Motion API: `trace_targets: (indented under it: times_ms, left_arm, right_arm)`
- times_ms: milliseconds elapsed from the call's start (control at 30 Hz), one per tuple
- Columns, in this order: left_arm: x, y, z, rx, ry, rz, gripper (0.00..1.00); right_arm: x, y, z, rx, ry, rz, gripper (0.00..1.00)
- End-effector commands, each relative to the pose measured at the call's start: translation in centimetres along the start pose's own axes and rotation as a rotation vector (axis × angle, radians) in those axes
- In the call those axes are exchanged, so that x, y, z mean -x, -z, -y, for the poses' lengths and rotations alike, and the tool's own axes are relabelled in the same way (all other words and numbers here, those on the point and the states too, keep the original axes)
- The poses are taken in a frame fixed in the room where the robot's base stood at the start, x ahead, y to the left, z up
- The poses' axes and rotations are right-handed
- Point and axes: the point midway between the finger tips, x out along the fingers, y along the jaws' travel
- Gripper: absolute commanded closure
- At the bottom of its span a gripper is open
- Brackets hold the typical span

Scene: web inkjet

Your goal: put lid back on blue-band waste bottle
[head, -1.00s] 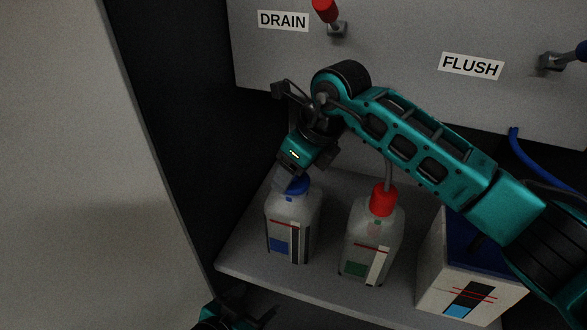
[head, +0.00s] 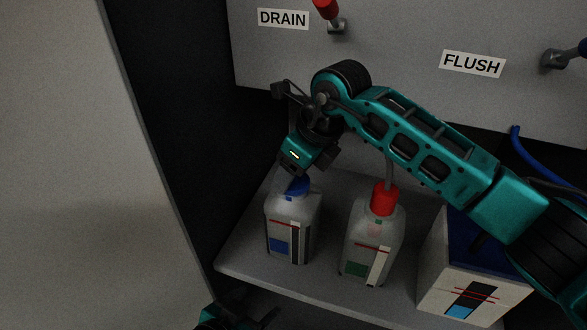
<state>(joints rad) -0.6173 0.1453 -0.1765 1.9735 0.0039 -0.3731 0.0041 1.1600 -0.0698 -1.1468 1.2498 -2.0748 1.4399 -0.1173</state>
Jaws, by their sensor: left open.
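The blue-band waste bottle (head: 290,232) stands upright on the shelf, with a blue patch on its label. A blue lid (head: 298,186) shows at its mouth, tilted; I cannot tell whether it touches the neck. My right gripper (head: 294,173), on the arm from the right, points down at the lid. Its fingertips are dark and partly hidden, so its grip on the lid is unclear. My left gripper (head: 262,317) is open at the bottom edge, below the shelf front, partly cut off and away from the bottle.
A similar bottle with a red cap (head: 384,199) and a tube stands to the right. Farther right is a white box with a blue top (head: 460,240). A panel with DRAIN (head: 283,19) and FLUSH (head: 472,64) labels hangs above. A pale panel (head: 80,180) fills the left.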

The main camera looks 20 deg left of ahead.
Motion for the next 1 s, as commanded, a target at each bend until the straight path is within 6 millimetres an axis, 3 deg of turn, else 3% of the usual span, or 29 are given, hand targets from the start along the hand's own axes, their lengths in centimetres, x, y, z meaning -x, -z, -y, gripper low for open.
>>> trace_targets:
  times_ms: [967, 1000]
  left_arm:
    - [-0.2, -0.25, -0.01, 0.0, 0.0, -0.001, 0.23]
    - [-0.2, -0.25, -0.01, 0.0, 0.0, -0.001, 0.23]
  right_arm:
    - [-0.02, 0.0, -0.02, 0.0, -0.001, 0.0, 0.67]
    - [-0.02, 0.0, -0.03, 0.0, -0.001, 0.0, 0.35]
